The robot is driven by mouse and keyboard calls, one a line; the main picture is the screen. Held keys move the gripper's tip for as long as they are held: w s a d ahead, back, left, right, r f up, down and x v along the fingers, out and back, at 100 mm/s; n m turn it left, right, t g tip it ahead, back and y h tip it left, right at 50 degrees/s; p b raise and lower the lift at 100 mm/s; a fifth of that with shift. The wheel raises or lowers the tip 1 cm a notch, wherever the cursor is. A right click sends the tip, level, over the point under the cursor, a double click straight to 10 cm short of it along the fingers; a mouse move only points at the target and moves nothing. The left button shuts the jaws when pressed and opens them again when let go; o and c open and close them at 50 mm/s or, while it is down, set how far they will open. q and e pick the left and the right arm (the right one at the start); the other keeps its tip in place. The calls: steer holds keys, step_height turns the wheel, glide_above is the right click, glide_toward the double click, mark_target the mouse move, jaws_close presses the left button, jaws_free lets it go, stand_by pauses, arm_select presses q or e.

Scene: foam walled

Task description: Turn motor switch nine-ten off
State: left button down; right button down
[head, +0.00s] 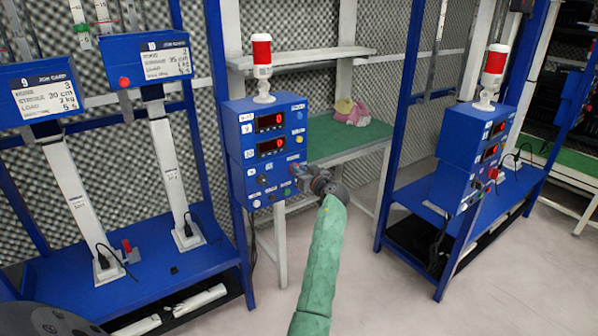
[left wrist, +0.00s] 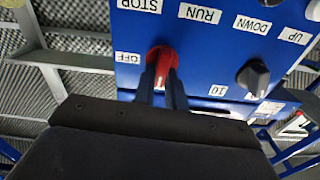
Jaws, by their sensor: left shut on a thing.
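In the left wrist view the labels are upside down. There a red rotary switch (left wrist: 162,58) sits beside an OFF label (left wrist: 128,57). My left gripper (left wrist: 163,92) is shut on this switch, one finger on each side. The switch's pale mark runs nearly up and down in the picture. My right gripper is not in view.
A black knob (left wrist: 253,75) is close to the right of the gripper in the left wrist view. A red-and-white beacon (head: 262,62) tops the box. A second control box (head: 473,138) is at the right. Open floor (head: 365,270) lies between the racks.

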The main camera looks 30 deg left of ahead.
arm_select(q)
steer(key=m+p, duration=0.1)
steer(key=m, duration=0.4)
steer(key=m+p, duration=0.2)
steer(key=m, duration=0.4)
steer(key=w+f+m+p, duration=0.1)
steer(key=m+p, duration=0.1)
steer(key=m, duration=0.4)
steer(key=shift+d, duration=0.25)
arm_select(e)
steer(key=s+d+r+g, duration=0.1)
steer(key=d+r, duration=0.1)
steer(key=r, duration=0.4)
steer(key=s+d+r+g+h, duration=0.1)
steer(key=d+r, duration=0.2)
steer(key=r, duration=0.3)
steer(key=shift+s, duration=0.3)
arm_select(q)
steer(key=c, duration=1.4)
jaws_free()
steer(key=shift+c, duration=0.2)
